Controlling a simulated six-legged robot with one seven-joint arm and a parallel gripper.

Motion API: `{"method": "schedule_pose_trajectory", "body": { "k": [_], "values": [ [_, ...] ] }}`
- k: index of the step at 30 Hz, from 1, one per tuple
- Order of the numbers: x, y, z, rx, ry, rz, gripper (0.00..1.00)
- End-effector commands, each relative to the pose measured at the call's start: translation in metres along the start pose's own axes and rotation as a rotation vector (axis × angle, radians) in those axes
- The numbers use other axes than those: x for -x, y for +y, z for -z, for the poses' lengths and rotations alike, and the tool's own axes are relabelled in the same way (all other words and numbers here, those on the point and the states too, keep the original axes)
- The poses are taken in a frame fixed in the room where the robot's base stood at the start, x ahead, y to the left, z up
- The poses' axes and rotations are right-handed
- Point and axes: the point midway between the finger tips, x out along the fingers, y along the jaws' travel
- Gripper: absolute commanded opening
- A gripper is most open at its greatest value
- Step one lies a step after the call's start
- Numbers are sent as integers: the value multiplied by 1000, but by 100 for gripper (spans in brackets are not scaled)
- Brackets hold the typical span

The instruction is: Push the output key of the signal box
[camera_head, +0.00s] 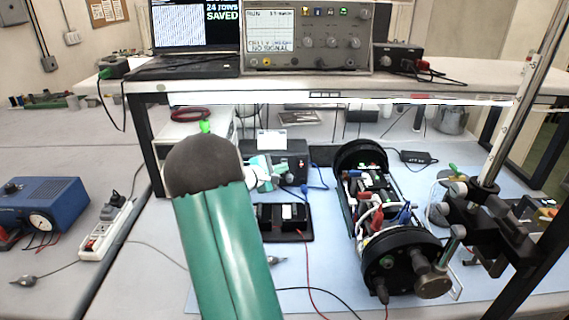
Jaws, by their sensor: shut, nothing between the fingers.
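My green arm with its dark rounded joint fills the lower middle of the view. Beyond it, the white and teal end of my arm with my gripper (264,172) shows in part, in front of a black box (291,163) under the shelf; its fingers are small and shut, with nothing seen between them. I cannot tell whether it touches the box. The grey instrument (371,38) on the shelf has a screen reading RUN and NO SIGNAL, a row of small keys, one lit green, and several knobs. No label tells which box is the signal box, and no output key can be read.
An opened black cylinder (402,250) with wiring lies at right beside a clamp stand (487,215). The shelf (445,82) spans above the bench, carrying a laptop (196,67) and a small black box (397,56). A blue supply (48,204) stands at left. Cables cross the mat.

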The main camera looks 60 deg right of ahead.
Motion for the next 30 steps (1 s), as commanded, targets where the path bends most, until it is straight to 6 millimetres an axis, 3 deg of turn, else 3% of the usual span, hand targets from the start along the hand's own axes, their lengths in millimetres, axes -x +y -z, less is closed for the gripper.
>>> {"method": "schedule_pose_trajectory", "body": {
  "k": [30],
  "values": [
    [-8,6,6,0,0,0,0]
  ]
}}
